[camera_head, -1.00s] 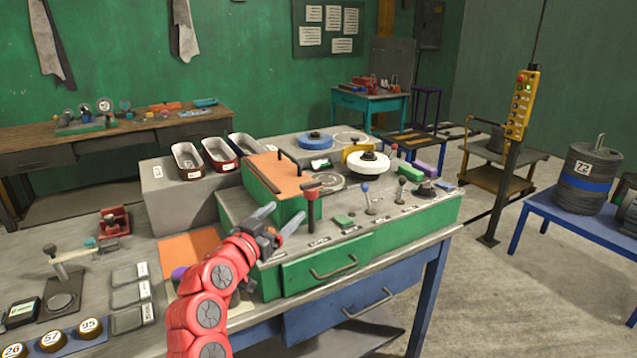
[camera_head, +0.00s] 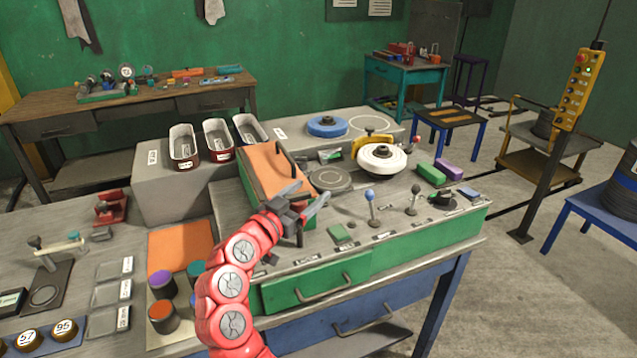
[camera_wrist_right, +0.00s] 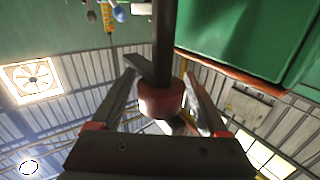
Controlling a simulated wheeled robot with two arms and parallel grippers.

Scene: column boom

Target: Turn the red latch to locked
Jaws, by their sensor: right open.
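A red-topped lever with a dark shaft stands on the green control console (camera_head: 400,245). In the head view my right gripper (camera_head: 309,195) covers most of it, and only part of the dark shaft (camera_head: 299,237) shows below the fingers. In the right wrist view its red knob (camera_wrist_right: 161,98) is between my two open fingers, with the shaft running to the top of the picture. I cannot tell whether the fingers touch it. I see no readable locked mark. My left gripper is out of view.
A blue-knobbed lever (camera_head: 371,205) and a black-knobbed lever (camera_head: 413,197) stand to the right. An orange sloped plate (camera_head: 275,172) is close to the gripper. A white wheel (camera_head: 382,157) is behind.

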